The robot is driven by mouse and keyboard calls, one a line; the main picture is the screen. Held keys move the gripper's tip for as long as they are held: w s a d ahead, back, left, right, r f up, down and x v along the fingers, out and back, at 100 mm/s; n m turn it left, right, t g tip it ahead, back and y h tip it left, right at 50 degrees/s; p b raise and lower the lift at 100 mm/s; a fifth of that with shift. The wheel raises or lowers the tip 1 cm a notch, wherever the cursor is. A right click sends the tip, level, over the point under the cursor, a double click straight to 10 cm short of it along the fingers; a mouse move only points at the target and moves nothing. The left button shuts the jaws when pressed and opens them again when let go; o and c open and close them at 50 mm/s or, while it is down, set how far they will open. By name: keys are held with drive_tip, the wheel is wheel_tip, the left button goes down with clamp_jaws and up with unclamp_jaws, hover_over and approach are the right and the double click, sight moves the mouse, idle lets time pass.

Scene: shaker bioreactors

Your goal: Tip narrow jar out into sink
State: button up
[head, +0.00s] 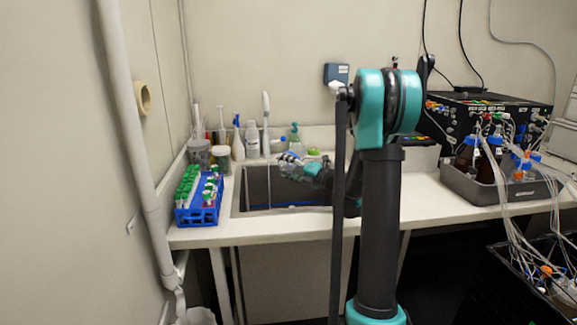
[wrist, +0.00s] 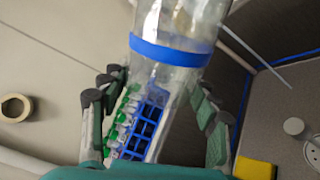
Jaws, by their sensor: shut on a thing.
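The narrow jar (wrist: 172,55) is clear, with a blue band around it. It sits between the fingers of my gripper (wrist: 160,103) in the wrist view, and the gripper is shut on it. The jar looks empty through its clear wall, but I cannot be sure. In the head view my gripper (head: 291,161) is above the sink (head: 255,186), near its back edge. The jar is too small there to make out its tilt. The grey sink floor (wrist: 283,100) shows at the right of the wrist view.
A blue rack (head: 201,213) of green-capped tubes stands left of the sink and shows through the jar. Bottles (head: 252,140) line the back. A grey tray (head: 482,190) of bottles stands right. A yellow sponge (wrist: 254,168) is by the sink floor.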

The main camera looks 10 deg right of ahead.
sight(293, 149)
drive_tip(key=r+m, duration=0.1)
drive_tip(key=m, duration=0.3)
drive_tip(key=r+m, duration=0.2)
drive_tip(key=m, duration=0.2)
drive_tip(key=r+m, duration=0.2)
drive_tip(key=m, duration=0.2)
drive_tip(key=shift+w+d, duration=0.25)
drive_tip(key=shift+d, duration=0.05)
drive_tip(key=m, duration=0.1)
drive_tip(key=w+d+m, duration=0.1)
drive_tip(key=m, duration=0.2)
drive_tip(key=shift+w+d+r+m, duration=0.15)
drive_tip(key=shift+w+r+m, duration=0.05)
drive_tip(key=shift+r+m, duration=0.2)
drive_tip(key=m, duration=0.1)
drive_tip(key=w+d+m, duration=0.1)
drive_tip(key=m, duration=0.3)
drive_tip(key=shift+w+d+r, duration=0.15)
drive_tip(key=shift+r, duration=0.25)
